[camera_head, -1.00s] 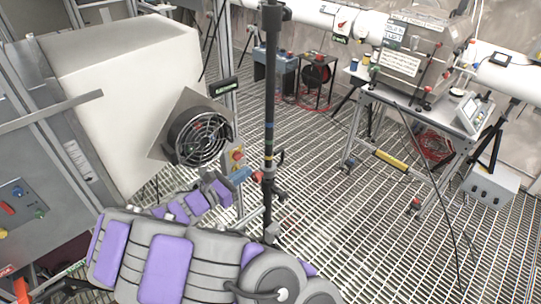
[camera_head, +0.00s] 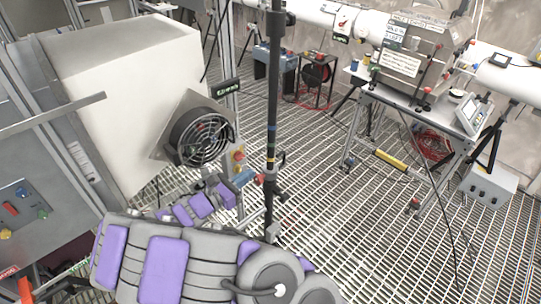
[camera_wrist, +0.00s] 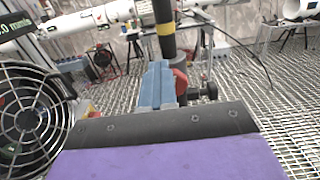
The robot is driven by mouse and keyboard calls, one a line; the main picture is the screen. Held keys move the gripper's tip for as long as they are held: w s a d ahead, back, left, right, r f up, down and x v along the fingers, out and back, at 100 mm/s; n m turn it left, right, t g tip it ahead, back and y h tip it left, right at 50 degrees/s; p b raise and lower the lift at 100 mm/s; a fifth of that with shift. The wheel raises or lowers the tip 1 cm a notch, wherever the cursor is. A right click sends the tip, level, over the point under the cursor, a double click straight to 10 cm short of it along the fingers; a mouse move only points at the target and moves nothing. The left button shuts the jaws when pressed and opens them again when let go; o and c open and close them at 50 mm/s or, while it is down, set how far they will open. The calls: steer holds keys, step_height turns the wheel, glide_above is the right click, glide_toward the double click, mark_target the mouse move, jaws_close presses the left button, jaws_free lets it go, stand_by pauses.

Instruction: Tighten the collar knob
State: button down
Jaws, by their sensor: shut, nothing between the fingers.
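A dark vertical pole (camera_head: 273,95) with coloured bands stands on the grating; its yellow band shows in the wrist view (camera_wrist: 165,29). A small red knob (camera_head: 259,179) sits at the left side of the pole at collar height. In the wrist view the red knob (camera_wrist: 181,82) is partly hidden behind my gripper's fingers. My gripper (camera_head: 243,177) has blue fingers, shut and empty, pointing at the pole just left of the knob. I cannot tell whether the fingers touch the knob.
A round fan (camera_head: 203,138) on a pale box (camera_head: 130,85) is close on the left of my arm. A yellow switch box (camera_head: 238,158) is behind my gripper. A wheeled bench (camera_head: 405,105) stands at the right. The grating between pole and bench is mostly clear.

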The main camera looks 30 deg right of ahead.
mark_target(262, 179)
steer(key=shift+s+d+r+p, duration=0.15)
steer(key=shift+s+d+p, duration=0.35)
steer(key=shift+d, duration=0.2)
steer(key=d, duration=0.3)
steer(key=shift+s+g+p, duration=0.15)
steer(key=shift+g+p, duration=0.15)
steer(key=shift+p, duration=0.1)
steer(key=p+v, duration=0.1)
steer(key=v, duration=0.2)
steer(key=shift+a, duration=0.15)
